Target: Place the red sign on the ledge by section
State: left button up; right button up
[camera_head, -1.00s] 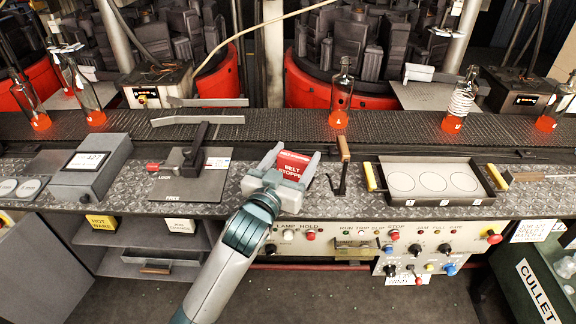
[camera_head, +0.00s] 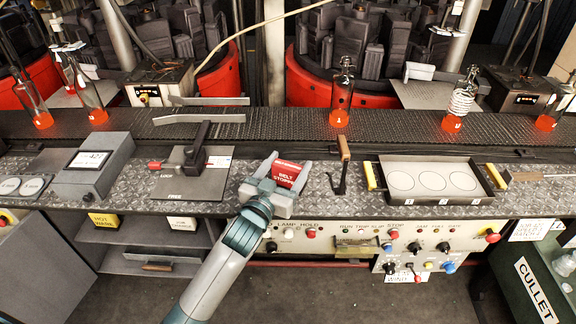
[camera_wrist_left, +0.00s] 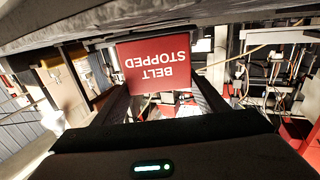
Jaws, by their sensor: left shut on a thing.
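The red sign (camera_head: 287,174), lettered "BELT STOPPED", is between the fingers of my left gripper (camera_head: 284,177). In the left wrist view the sign (camera_wrist_left: 156,64) appears upside down, held between the dark fingers. The gripper is shut on it at the front part of the diamond-plate ledge (camera_head: 328,196), left of the wooden-handled tool. Whether the sign touches the ledge cannot be told. My right gripper is not in view.
A wooden-handled tool (camera_head: 344,160) stands close to the right of the sign. A tray with three circles (camera_head: 480,199) lies farther right. A lever plate (camera_head: 160,187) and grey box (camera_head: 112,171) are left. The conveyor (camera_head: 280,126) with bottles runs behind.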

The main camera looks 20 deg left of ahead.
pick_arm(q)
jog(key=shift+f, duration=0.25)
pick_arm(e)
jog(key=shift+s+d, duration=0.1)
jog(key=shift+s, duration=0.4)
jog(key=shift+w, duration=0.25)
pick_arm(q)
jog(key=o, duration=1.1)
jog(key=shift+f, duration=0.1)
jog(key=shift+o, duration=0.2)
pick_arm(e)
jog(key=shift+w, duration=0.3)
